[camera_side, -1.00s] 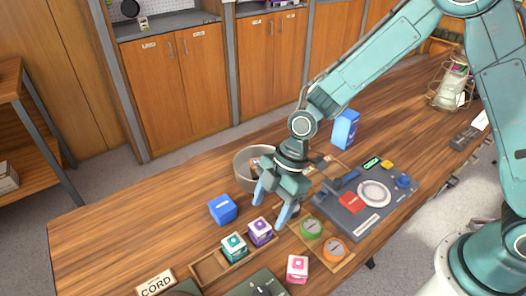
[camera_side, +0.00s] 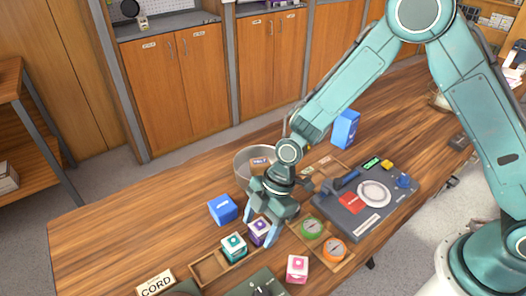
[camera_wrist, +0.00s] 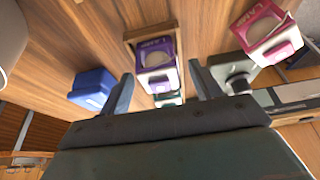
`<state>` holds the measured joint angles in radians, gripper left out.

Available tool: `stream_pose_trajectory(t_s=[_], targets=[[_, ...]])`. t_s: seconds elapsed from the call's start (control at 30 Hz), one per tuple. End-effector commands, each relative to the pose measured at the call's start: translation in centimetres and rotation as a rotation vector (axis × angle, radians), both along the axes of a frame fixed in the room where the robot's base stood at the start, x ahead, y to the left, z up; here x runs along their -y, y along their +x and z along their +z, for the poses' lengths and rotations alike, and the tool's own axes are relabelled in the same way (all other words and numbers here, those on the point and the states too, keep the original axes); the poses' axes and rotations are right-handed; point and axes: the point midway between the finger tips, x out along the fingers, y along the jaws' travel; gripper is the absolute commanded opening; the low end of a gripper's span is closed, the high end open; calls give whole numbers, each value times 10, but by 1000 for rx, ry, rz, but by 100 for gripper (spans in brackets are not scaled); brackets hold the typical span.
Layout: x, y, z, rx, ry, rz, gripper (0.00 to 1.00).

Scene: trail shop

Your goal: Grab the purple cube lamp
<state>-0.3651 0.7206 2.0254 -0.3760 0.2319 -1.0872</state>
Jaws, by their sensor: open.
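The purple cube lamp (camera_side: 259,231) stands upright at the right end of a wooden tray (camera_side: 207,270), beside a teal cube lamp (camera_side: 234,246). My gripper (camera_side: 261,233) is open, its fingers low on either side of the purple lamp in the side view. In the wrist view the purple lamp (camera_wrist: 156,65) shows between the two spread fingers (camera_wrist: 160,95). Part of the teal lamp (camera_wrist: 168,99) shows below it there. I cannot tell whether either finger touches the purple lamp.
A blue box (camera_side: 223,209) lies left of my gripper, and a pink cube lamp (camera_side: 297,268) stands to the right. A round bin (camera_side: 243,163) is behind. Green and orange discs (camera_side: 323,239) sit in a tray on the right. The table's left part is clear.

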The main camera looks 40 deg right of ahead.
Motion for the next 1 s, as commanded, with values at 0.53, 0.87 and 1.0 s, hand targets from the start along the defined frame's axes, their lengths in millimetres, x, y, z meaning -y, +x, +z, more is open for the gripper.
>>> stream_pose_trajectory(t_s=[0.53, 0.87, 1.0], targets=[[-1, 0, -2, 1, 0, 0, 64], [-1, 0, -2, 2, 0, -1, 14], [-1, 0, -2, 2, 0, -1, 14]])
